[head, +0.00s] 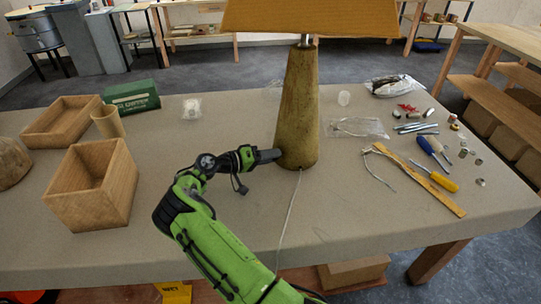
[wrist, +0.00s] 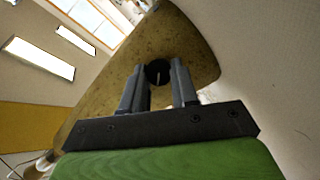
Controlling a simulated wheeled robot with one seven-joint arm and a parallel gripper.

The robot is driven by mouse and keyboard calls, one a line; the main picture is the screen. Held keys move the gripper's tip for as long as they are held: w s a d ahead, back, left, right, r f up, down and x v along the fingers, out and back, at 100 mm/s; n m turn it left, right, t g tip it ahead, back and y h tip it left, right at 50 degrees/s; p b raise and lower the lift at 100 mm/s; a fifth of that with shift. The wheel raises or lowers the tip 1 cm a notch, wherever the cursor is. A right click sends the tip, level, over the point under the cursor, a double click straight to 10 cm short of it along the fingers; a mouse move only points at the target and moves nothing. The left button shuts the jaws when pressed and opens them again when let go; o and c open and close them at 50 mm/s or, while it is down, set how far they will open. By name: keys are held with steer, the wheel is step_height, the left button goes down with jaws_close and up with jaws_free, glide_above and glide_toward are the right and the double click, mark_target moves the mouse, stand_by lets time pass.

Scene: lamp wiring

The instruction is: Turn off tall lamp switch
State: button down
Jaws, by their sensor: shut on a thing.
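The tall lamp has a tapered wooden body (head: 297,110) and a yellow-orange shade (head: 310,18), and stands upright on the table. In the wrist view its mottled brown body (wrist: 150,35) fills the middle. A dark round switch (wrist: 158,68) is on the body, between the tips of my gripper (wrist: 158,88). My gripper is shut on the switch. In the head view my gripper (head: 268,156) reaches the lower left side of the lamp, and the switch is hidden there. A thin cord (head: 289,215) runs from the lamp's base over the table's front edge.
An open wooden box (head: 92,210), a wooden tray (head: 62,120) and a green box (head: 131,97) stand at left. Screwdrivers (head: 443,181), a wooden ruler (head: 425,182) and small parts lie at right. The table's front centre is mostly clear.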

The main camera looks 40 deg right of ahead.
stand_by(0.4)
steer(key=c, duration=0.9)
jaws_free()
steer(key=shift+o, duration=0.2)
steer(key=v, duration=1.6)
steer(key=shift+f+p, duration=0.2)
steer(key=shift+p, duration=0.2)
steer(key=shift+d, duration=0.1)
